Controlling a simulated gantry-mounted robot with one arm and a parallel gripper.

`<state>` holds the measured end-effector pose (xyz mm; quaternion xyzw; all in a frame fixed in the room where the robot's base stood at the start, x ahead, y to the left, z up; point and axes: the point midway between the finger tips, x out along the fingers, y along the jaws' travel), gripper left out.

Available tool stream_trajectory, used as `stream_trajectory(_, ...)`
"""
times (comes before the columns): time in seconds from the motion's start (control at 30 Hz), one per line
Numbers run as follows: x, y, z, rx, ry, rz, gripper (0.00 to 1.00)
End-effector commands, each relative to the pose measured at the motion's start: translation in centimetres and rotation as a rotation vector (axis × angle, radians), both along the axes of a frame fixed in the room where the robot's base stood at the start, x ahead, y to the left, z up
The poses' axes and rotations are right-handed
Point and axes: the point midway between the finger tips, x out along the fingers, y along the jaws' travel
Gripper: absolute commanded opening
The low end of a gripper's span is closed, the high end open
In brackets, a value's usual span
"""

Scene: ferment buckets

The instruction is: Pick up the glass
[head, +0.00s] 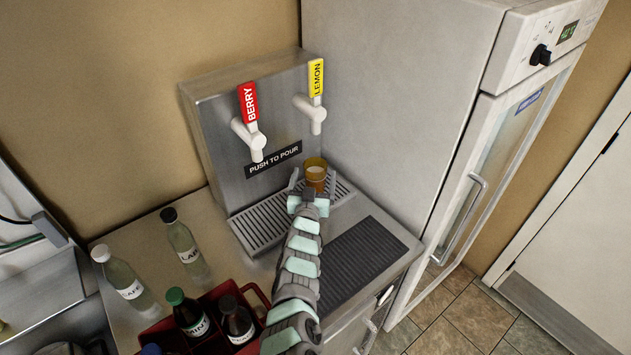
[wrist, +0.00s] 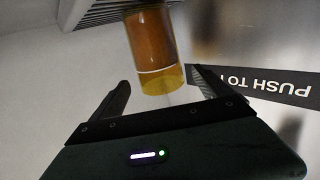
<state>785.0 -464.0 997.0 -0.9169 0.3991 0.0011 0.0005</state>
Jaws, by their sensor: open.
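The glass (head: 316,172) is amber and stands on the slatted drip tray (head: 262,222) of the drink dispenser, below the yellow LEMON tap. In the wrist view the glass (wrist: 153,50) shows upside down, with its clear yellow rim end toward my gripper and a darker orange-brown part beyond. My gripper (head: 311,181) is open at the glass, with its fingers around the near side in the head view. In the wrist view my gripper (wrist: 166,88) has a finger on each side of the glass's line, with visible gaps and nothing held.
The steel dispenser (head: 210,120) stands behind, with a red BERRY tap (head: 250,122) and a LEMON tap (head: 314,97). A tall fridge (head: 400,90) is close on the right. Bottles and a red crate (head: 255,297) stand front left. A dark ribbed mat (head: 365,262) is empty.

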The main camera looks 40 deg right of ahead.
Motion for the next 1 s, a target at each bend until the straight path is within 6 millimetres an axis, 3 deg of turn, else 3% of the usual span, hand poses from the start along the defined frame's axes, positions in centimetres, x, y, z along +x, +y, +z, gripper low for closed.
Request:
stream_trajectory(0.5,2.3,-2.6,-0.2,0.001,-0.001,-0.003,0.89)
stream_trajectory(0.9,2.7,-2.8,0.1,-0.002,-0.001,0.0,0.89)
stream_trajectory(1.0,2.7,-2.8,0.1,-0.001,-0.001,0.0,0.81)
